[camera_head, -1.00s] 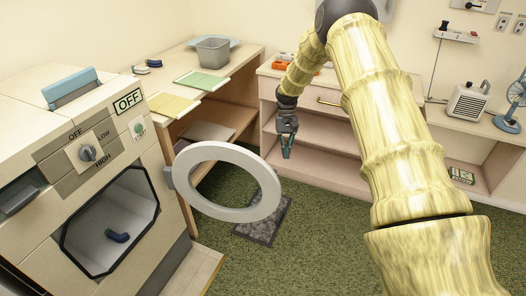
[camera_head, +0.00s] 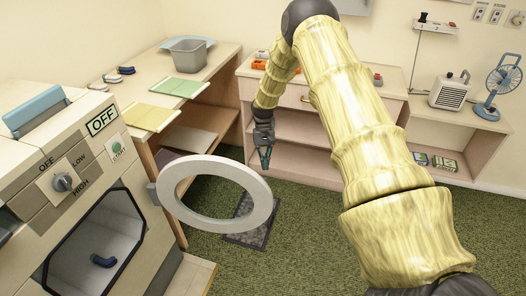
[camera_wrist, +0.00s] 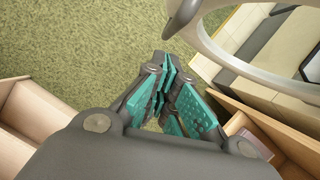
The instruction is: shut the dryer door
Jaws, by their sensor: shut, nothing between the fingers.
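The dryer (camera_head: 55,221) stands at the left with its front opening uncovered. A dark blue curved item (camera_head: 104,260) lies inside the drum. The dryer door (camera_head: 172,208), a light grey ring, is swung wide open on its hinge at the right side of the opening. My gripper (camera_head: 265,158) is shut and empty, pointing down beyond the door's far right side, apart from it in the head view. In the wrist view my gripper's teal fingers (camera_wrist: 165,98) are together, and part of the door ring (camera_wrist: 222,60) shows at the upper right.
A wooden counter (camera_head: 222,66) with a grey bin (camera_head: 188,50) and folded cloths stands behind the door. A pink shelf unit (camera_head: 300,138) is behind my gripper. A dark mat (camera_head: 250,238) lies on the green carpet. A fan (camera_head: 500,80) and heater (camera_head: 449,92) stand at the right.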

